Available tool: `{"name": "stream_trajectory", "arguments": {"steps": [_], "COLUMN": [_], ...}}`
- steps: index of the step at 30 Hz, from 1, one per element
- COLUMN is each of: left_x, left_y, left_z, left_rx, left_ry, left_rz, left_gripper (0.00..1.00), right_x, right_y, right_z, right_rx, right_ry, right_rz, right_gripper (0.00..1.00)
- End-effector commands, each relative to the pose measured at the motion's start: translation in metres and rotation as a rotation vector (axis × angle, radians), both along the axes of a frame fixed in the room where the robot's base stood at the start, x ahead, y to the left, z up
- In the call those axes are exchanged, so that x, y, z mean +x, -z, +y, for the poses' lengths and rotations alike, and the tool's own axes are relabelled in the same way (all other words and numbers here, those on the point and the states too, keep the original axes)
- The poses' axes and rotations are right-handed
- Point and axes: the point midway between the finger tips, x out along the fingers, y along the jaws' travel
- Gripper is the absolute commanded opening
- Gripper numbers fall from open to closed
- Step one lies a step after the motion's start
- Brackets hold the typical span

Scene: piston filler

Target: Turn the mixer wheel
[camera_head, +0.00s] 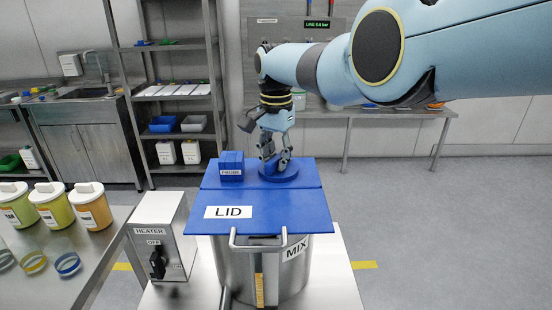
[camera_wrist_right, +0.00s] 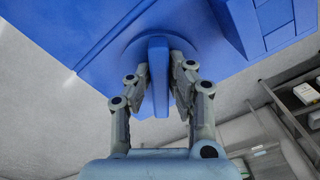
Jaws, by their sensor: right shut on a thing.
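The mixer wheel (camera_head: 279,175) is a round blue disc with a raised grip bar, on the back right of the blue lid of the steel mixer pot (camera_head: 270,275). My right gripper (camera_head: 275,160) comes down on it from above. In the right wrist view the gripper (camera_wrist_right: 158,85) has its two fingers shut on the blue grip bar (camera_wrist_right: 158,65), one on each side. The wheel's disc lies behind the bar, flat on the lid. My left gripper shows in neither view.
The lid (camera_head: 275,210) has a LID label and a small blue block (camera_head: 231,166) left of the wheel. A grey heater box (camera_head: 160,240) with a black knob stands left of the pot. Several jars stand on the counter at far left. The floor at right is clear.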

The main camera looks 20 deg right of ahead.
Motion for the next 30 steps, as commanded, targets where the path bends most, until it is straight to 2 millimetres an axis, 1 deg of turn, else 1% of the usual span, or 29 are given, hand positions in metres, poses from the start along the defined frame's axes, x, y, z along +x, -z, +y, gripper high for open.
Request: {"name": "stream_trajectory", "arguments": {"steps": [1, 6, 14, 17, 20, 23, 24, 27, 30], "left_x": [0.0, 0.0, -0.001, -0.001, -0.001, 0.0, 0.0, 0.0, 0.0], "left_y": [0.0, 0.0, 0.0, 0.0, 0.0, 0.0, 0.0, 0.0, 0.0], "left_z": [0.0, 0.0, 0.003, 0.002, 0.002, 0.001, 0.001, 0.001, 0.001], "left_rx": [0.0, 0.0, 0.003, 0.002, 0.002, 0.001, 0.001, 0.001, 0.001], "left_ry": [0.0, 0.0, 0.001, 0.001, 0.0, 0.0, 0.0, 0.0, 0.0], "left_rz": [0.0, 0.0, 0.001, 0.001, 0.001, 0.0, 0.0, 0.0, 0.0], "left_gripper": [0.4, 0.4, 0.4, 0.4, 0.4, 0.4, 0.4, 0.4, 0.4], "right_x": [0.001, 0.001, 0.0, 0.001, 0.002, 0.001, 0.002, 0.001, 0.001], "right_y": [-0.001, -0.001, -0.001, -0.005, -0.016, -0.032, -0.043, -0.067, -0.088], "right_z": [0.0, 0.0, 0.0, 0.0, 0.0, 0.0, 0.0, 0.0, 0.0], "right_rx": [0.0, 0.0, 0.0, 0.0, 0.0, 0.001, 0.001, 0.001, 0.001], "right_ry": [0.0, -0.001, -0.001, -0.001, -0.001, -0.001, -0.001, -0.002, -0.002], "right_rz": [-0.003, -0.001, -0.001, -0.002, -0.005, -0.006, -0.008, -0.006, -0.004], "right_gripper": [0.19, 0.4, 0.4, 0.4, 0.4, 0.4, 0.4, 0.4, 0.4]}}
